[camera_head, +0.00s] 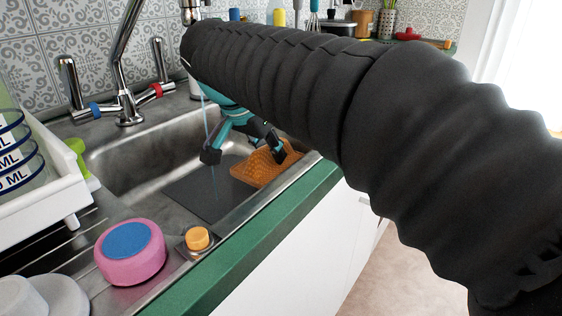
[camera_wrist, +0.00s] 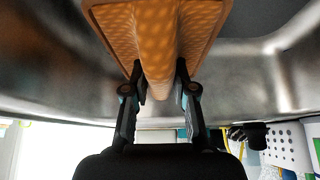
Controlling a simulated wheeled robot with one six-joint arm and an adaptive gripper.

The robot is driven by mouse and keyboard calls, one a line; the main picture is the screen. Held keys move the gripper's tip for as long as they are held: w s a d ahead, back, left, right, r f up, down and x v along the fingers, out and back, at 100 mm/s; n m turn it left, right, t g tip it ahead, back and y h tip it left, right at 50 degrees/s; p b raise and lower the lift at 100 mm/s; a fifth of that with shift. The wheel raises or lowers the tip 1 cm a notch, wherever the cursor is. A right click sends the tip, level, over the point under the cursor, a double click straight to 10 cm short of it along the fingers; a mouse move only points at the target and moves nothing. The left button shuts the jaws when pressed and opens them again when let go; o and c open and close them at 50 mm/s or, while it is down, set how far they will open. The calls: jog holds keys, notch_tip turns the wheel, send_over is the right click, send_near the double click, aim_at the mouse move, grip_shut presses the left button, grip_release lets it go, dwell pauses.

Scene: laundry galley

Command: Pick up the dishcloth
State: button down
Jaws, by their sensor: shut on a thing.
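The dishcloth (camera_head: 262,171) is an orange, waffle-textured cloth over the right side of the sink basin. My gripper (camera_head: 245,157) reaches down into the sink, with its right finger at the cloth. In the wrist view the dishcloth (camera_wrist: 156,32) fills the top middle, with a folded ridge pinched between the two fingertips of my gripper (camera_wrist: 160,75). My gripper is shut on it. I cannot tell whether the cloth touches the sink floor. My dark arm hides part of the sink's back right.
A dark grey mat (camera_head: 200,190) lies in the metal sink (camera_head: 125,160). The tap (camera_head: 125,75) stands behind it. A pink and blue round thing (camera_head: 131,252) and an orange-topped knob (camera_head: 198,239) are in front. A white rack (camera_head: 40,200) is at left.

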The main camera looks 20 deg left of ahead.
notch_tip(320, 180, up, 13)
jog(key=s+a, duration=0.2)
jog(key=s, duration=0.6)
jog(key=s+a, duration=0.3)
jog(key=s, duration=0.6)
jog(key=shift+s+b, duration=0.15)
jog(key=shift+b, duration=0.25)
